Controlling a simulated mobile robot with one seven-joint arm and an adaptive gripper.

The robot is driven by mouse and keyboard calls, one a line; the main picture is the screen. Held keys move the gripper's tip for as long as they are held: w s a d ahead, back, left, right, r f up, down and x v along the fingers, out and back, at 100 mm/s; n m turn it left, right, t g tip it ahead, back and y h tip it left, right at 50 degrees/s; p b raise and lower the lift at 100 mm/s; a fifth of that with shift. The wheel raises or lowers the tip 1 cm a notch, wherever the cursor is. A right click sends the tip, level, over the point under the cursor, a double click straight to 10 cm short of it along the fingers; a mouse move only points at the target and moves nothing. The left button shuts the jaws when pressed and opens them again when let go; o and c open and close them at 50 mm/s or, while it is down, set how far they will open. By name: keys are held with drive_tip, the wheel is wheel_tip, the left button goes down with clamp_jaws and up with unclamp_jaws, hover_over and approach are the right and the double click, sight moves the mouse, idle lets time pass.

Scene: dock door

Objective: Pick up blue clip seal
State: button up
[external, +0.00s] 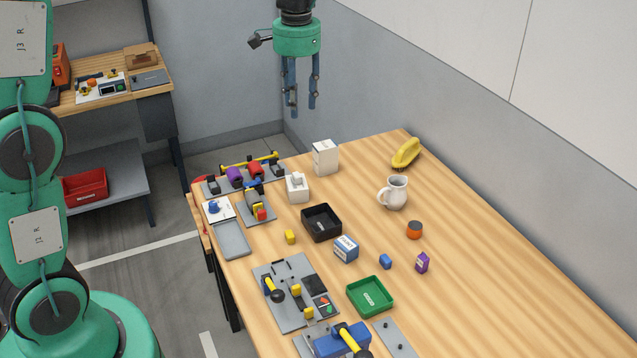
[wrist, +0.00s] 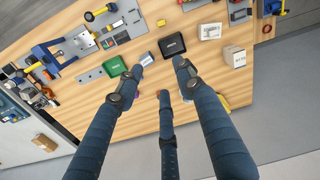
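A small blue block (external: 385,261), which looks like the blue clip seal, lies on the wooden table in the external view, between a blue-and-white box (external: 346,249) and a small purple box (external: 422,262). I cannot make it out in the wrist view, where my fingers cover part of that area. My gripper (external: 303,111) hangs high above the far end of the table, fingers pointing down, well apart from the blue block. Its fingers are spread with nothing between them; the wrist view also shows the gripper (wrist: 159,76) empty.
A green tray (external: 352,297) and a black tray (external: 304,224) stand near the blue block. A white pitcher (external: 396,193), an orange-and-dark cup (external: 414,229) and a yellow banana-like object (external: 406,153) are behind it. Fixtures line the left side. The table's right side is clear.

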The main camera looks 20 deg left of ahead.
drive_tip(key=w+d+f+m+g+y+p, duration=0.1)
drive_tip(key=w+d+f+m+p, duration=0.1)
drive_tip(key=d+f, duration=1.2)
drive_tip(key=w+d+f+m+g+y+p, duration=0.2)
drive_tip(key=d+f+p, duration=0.1)
drive_tip(key=d+f, duration=1.1)
drive_tip(key=shift+d+f+g, duration=0.15)
drive_tip(key=shift+f+g, duration=0.15)
drive_tip(key=shift+f, duration=0.45)
drive_tip(key=shift+w, duration=0.1)
hover_over(386, 258)
drive_tip(key=w+d, duration=0.2)
drive_tip(key=shift+a+f+p, duration=0.2)
drive_tip(key=shift+f+p, duration=0.15)
drive_tip(key=shift+f, duration=3.6)
drive_tip(key=shift+s+f, duration=0.1)
drive_tip(key=shift+p+x, duration=0.35)
drive_tip(key=shift+x, duration=2.15)
drive_tip(key=shift+d, duration=0.1)
